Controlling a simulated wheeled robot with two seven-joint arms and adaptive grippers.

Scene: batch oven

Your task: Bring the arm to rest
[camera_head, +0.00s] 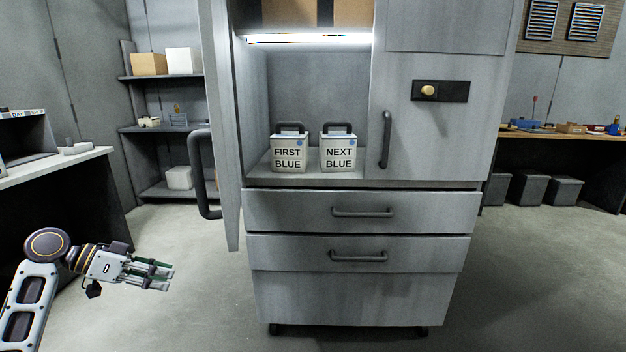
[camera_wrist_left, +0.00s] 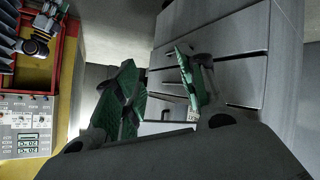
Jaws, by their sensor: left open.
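My left gripper (camera_head: 158,275) is at the lower left of the head view, in front of the grey cabinet (camera_head: 440,132) and to its left, over bare floor. It is open and empty. The gripper is well away from both.
The cabinet's left door (camera_head: 222,120) stands open, its handle sticking out to the left. A desk (camera_head: 50,166) is at the left and shelves (camera_head: 165,129) behind it. A bench (camera_head: 570,137) is at the right. The floor around my left gripper is clear.

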